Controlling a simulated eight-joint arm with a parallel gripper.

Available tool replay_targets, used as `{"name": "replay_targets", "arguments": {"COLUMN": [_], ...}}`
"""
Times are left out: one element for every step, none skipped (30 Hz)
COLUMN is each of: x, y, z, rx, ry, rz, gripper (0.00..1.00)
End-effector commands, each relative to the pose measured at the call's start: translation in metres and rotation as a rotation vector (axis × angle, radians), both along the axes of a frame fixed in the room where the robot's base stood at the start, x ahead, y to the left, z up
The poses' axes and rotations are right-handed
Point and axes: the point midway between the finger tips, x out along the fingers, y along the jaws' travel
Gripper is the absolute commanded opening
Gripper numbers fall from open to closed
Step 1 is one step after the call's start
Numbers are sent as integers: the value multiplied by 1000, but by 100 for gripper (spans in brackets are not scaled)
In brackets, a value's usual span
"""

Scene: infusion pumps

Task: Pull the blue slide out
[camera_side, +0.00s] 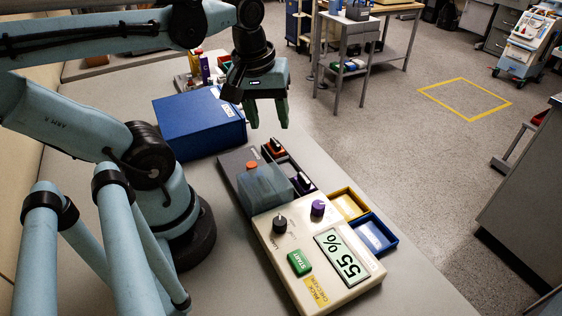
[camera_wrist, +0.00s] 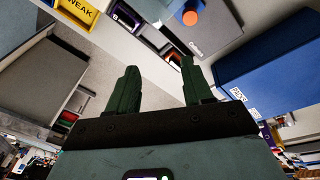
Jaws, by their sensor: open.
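A cream pump-like unit (camera_side: 285,262) lies on the bench with a 55% display, a green START button and knobs. A translucent blue piece (camera_side: 265,187) covers its far end, against a dark grey block with an orange button; I take this as the blue slide. It shows partly at the top of the wrist view (camera_wrist: 168,8). A small open blue tray (camera_side: 374,236) also sits beside the unit; which one is called the slide is not certain. My gripper (camera_side: 268,112) hangs above and beyond the unit, open and empty, touching nothing; its fingers (camera_wrist: 160,72) point down.
A large blue box (camera_side: 200,122) stands left of my gripper. A yellow tray (camera_side: 348,205) sits beside the blue tray. A dark compartment (camera_side: 285,165) with orange and purple items borders the block.

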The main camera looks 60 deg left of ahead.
Motion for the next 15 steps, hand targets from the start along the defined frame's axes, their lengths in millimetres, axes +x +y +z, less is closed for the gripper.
{"name": "replay_targets", "arguments": {"x": [-9, -14, -20, -24, -27, -31, -33, -35, -36, -37, -37, -37, -37, -37, -37], "y": [5, 7, 9, 10, 11, 12, 12, 12, 13, 13, 13, 13, 13, 13, 13], "z": [4, 6, 9, 11, 12, 14, 15, 16, 16, 15, 14, 12, 10, 8, 4], "rx": [-26, -39, -53, -61, -69, -76, -80, -82, -85, -86, -87, -87, -86, -87, -86], "ry": [45, 71, 100, 120, 136, 154, 165, 173, 179, 182, 184, 186, 185, 184, 184], "rz": [114, 173, 246, 292, 332, 376, 401, 420, 438, 446, 450, 451, 451, 450, 449], "gripper": [51, 51, 51, 51, 51, 51, 51, 51, 51, 51, 51, 51, 51, 51, 51]}}
